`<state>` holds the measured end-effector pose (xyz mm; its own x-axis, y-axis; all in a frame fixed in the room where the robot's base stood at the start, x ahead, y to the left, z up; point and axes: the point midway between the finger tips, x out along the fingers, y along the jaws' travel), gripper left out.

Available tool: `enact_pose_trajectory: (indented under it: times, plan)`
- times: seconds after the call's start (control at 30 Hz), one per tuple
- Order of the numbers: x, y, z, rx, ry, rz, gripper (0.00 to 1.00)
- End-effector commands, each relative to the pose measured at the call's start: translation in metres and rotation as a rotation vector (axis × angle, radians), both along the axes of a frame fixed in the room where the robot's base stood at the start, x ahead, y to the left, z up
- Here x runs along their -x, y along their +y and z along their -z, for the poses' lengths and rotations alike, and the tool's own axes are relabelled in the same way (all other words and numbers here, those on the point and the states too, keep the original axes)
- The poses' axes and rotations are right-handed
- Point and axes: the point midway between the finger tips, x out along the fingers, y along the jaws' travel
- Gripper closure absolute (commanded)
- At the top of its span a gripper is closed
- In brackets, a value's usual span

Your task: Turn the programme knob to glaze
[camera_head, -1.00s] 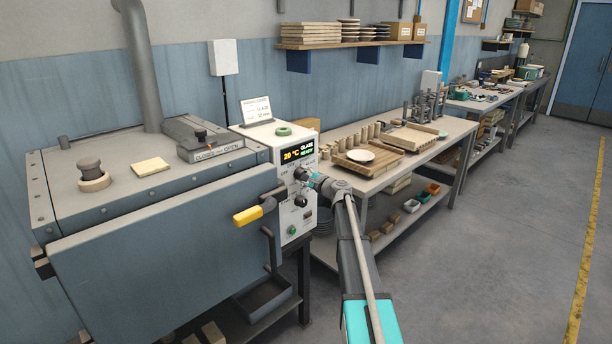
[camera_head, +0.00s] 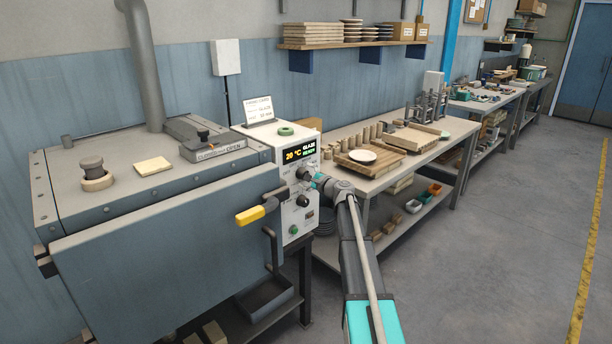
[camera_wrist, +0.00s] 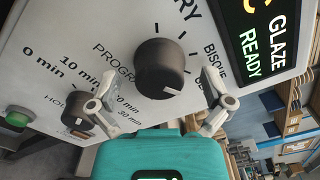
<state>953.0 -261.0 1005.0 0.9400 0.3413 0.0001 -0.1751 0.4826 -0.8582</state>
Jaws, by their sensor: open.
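The programme knob (camera_wrist: 162,68) is round and dark, on the white control panel (camera_wrist: 40,50). Its white mark points to the lower right in the wrist view, on the side of a label partly hidden by a finger beyond BISQUE. The display (camera_wrist: 262,40) reads GLAZE READY; in the head view the display (camera_head: 300,154) also shows 20 °C. My gripper (camera_wrist: 160,103) is open, its fingers apart, one low on each side of the knob and clear of it. In the head view my gripper (camera_head: 312,180) is just in front of the panel.
The hold knob (camera_wrist: 76,114) is close behind one finger, with a green button (camera_wrist: 18,118) beside it. A yellow-ended handle (camera_head: 250,216) juts from the kiln front left of the panel. A bench (camera_head: 345,170) with pottery stands to the right. The floor at right is clear.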

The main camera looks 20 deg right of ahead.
Motion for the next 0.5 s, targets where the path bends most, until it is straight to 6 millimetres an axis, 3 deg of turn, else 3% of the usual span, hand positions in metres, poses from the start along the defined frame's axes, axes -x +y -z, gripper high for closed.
enact_pose_trajectory:
  times: [0.27, 0.5]
  plan:
    - [0.027, -0.009, 0.0, 0.0, 0.0, 0.001, 0.0]
    - [0.063, -0.022, 0.0, 0.0, 0.0, 0.001, 0.0]
